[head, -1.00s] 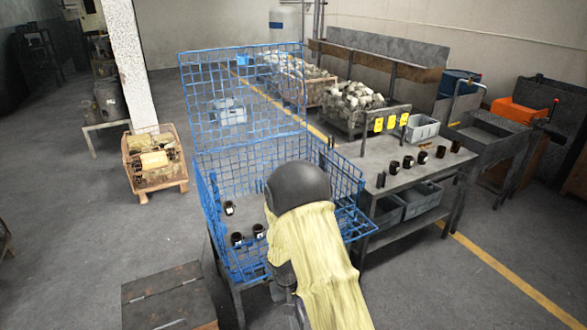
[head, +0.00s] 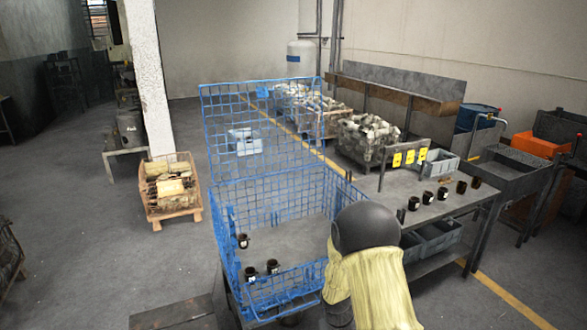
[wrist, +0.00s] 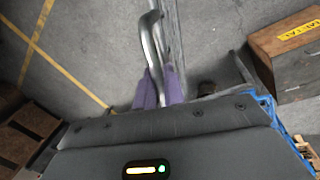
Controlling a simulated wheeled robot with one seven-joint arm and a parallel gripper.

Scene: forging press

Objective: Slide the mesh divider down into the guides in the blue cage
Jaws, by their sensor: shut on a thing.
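The blue cage (head: 262,213) stands in the middle of the head view, its tall mesh panel raised at the back. Three dark cups stand inside along its left and front. My arm covers part of the cage's right side, and my gripper is hidden in the head view. In the wrist view, the purple fingers of my gripper (wrist: 160,82) are shut on a grey metal piece (wrist: 153,40) with a curved bar and a thin strip beside it. This seems to be the mesh divider seen nearly edge-on. I cannot make out the cage's guides.
A table (head: 445,208) with several dark cups stands to the cage's right. A wooden crate (head: 172,205) and a white pillar (head: 147,80) are at the left. A dark box top (head: 172,312) lies near the front.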

